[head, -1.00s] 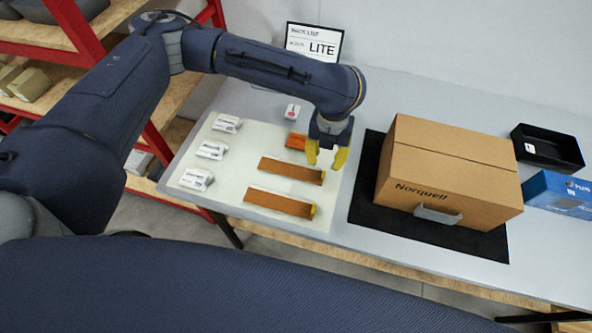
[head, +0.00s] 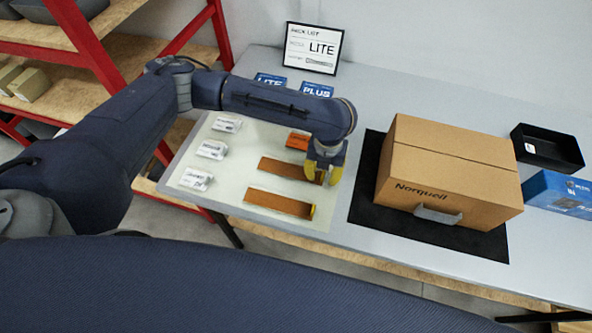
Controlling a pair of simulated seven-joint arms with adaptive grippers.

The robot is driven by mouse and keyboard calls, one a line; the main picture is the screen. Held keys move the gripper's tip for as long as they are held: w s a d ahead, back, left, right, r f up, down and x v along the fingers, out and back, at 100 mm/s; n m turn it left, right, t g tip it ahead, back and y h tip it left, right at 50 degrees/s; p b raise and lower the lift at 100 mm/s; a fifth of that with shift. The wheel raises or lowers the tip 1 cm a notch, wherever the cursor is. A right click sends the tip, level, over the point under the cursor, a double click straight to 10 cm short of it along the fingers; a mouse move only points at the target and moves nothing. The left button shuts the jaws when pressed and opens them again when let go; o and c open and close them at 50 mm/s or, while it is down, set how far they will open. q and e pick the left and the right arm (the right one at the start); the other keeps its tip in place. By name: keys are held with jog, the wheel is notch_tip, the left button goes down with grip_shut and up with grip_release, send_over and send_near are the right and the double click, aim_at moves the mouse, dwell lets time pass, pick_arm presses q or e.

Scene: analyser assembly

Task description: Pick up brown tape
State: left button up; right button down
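Two brown tape strips lie on the pale mat (head: 235,212). The upper brown tape (head: 283,168) has its right end at my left gripper. The lower brown tape (head: 279,203) lies nearer the table's front edge, with a yellow end at its right. My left gripper (head: 323,178) points down with its yellow fingers apart, around or just above the upper tape's right end. I cannot tell whether the fingers touch the tape. My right gripper is out of view.
A cardboard box (head: 449,176) stands on a black mat (head: 424,239) to the right. Several white packets (head: 211,149) and an orange item (head: 298,141) lie on the pale mat. A sign (head: 311,48), blue boxes (head: 316,90) and a black tray (head: 546,146) stand farther out.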

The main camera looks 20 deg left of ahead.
pick_arm(q)
jog(key=shift+f, duration=0.1)
jog(key=shift+c, duration=0.2)
grip_shut()
dwell(0.4)
